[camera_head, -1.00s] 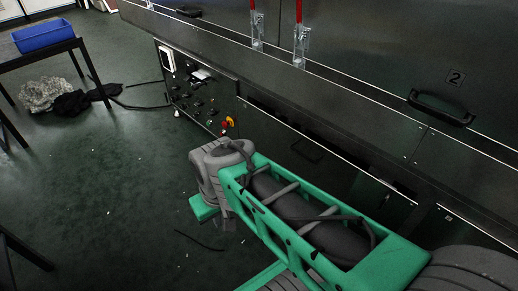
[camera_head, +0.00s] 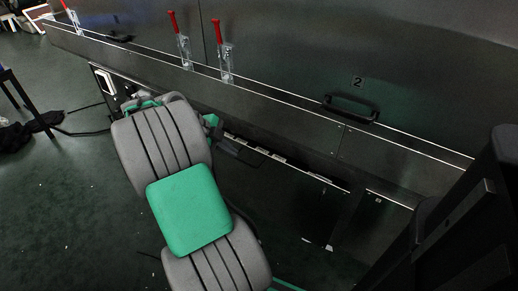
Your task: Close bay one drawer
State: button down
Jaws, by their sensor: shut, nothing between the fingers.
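A dark drawer front (camera_head: 275,200) sits low in the machine, below the long ledge, left of the bay marked 2. Its top edge stands out from the cabinet, leaving a dark gap with several small pale patches inside (camera_head: 272,155). The drawer therefore looks partly open. My grey and green arm reaches up to it and covers its left end. A dark slab beyond the green wrist part appears to be my gripper (camera_head: 238,150), near the drawer's top edge. It looks shut and empty. Contact with the drawer is unclear, and I cannot make out the drawer's handle.
The bay 2 panel has a black handle (camera_head: 351,106). A control panel (camera_head: 104,82) is partly behind my arm. Cables and a dark heap (camera_head: 14,136) lie on the left floor, which is otherwise mostly clear.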

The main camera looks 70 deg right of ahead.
jog(key=shift+m, duration=0.8)
jog(key=s+d+f+b, duration=0.1)
jog(key=s+d+f, duration=0.1)
jog(key=s+d+f+b, duration=0.2)
jog(key=d+f, duration=0.1)
jog(key=s+d+f+b, duration=0.1)
jog(key=s+d+f, duration=0.1)
jog(key=d+f, duration=0.1)
jog(key=shift+s+d, duration=0.1)
jog(key=shift+d, duration=0.05)
jog(key=shift+d+r, duration=0.15)
jog(key=shift+d, duration=0.15)
